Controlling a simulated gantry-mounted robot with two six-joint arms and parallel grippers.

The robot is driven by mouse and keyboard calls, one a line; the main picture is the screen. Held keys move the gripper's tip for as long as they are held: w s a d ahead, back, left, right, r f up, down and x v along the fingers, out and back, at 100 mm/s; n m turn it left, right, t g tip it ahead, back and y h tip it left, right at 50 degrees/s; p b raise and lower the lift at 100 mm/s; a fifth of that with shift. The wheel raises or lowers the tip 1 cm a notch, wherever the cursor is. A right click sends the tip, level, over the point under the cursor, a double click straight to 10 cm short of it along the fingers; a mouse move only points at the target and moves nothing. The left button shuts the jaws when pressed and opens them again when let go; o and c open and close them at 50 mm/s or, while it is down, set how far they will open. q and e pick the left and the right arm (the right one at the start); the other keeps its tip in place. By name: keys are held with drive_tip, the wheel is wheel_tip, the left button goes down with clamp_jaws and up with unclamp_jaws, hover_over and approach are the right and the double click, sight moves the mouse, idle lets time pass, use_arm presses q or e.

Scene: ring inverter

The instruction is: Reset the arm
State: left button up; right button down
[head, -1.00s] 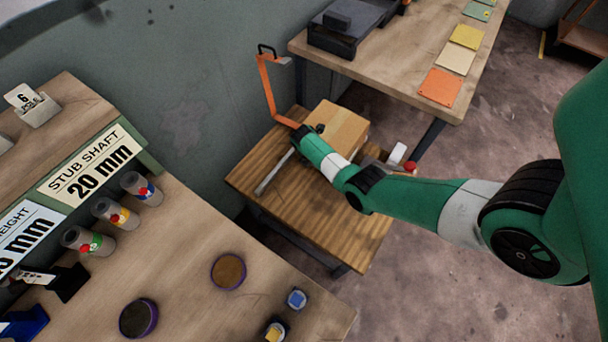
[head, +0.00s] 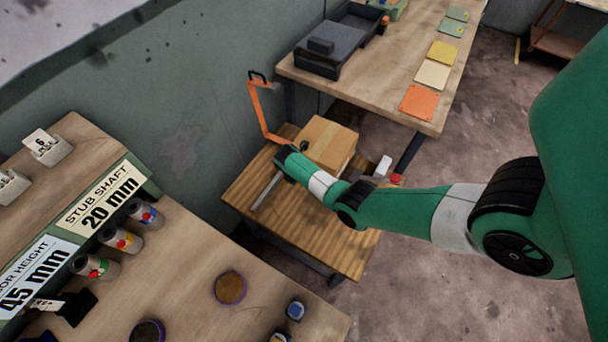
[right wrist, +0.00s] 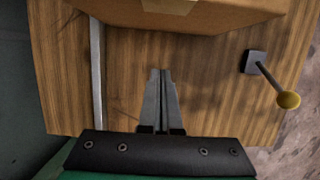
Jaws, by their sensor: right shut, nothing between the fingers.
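My right arm (head: 390,212) reaches in from the right in the head view, over a small wooden table (head: 345,255). Its gripper is hidden behind the wrist there. In the right wrist view the right gripper (right wrist: 161,75) shows two thin grey fingers together, shut and empty, above the wood of the table (right wrist: 215,90). The fingertips point toward a cardboard box (right wrist: 215,15), apart from it. The same box (head: 328,142) sits beside the wrist in the head view. My left gripper is in neither view.
A metal bar (right wrist: 97,75) lies left of the fingers. A knobbed lever (right wrist: 270,80) stands right. An orange post (head: 262,115) rises at the table's back-left. A workbench (head: 190,280) with several canisters is at left; another table (head: 390,75) stands behind.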

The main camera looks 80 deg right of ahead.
use_arm(q)
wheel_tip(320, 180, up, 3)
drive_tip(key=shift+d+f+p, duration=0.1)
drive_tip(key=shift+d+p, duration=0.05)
drive_tip(key=shift+p, duration=0.65)
use_arm(e)
drive_tip(key=v, duration=0.4)
drive_tip(key=shift+r, duration=0.4)
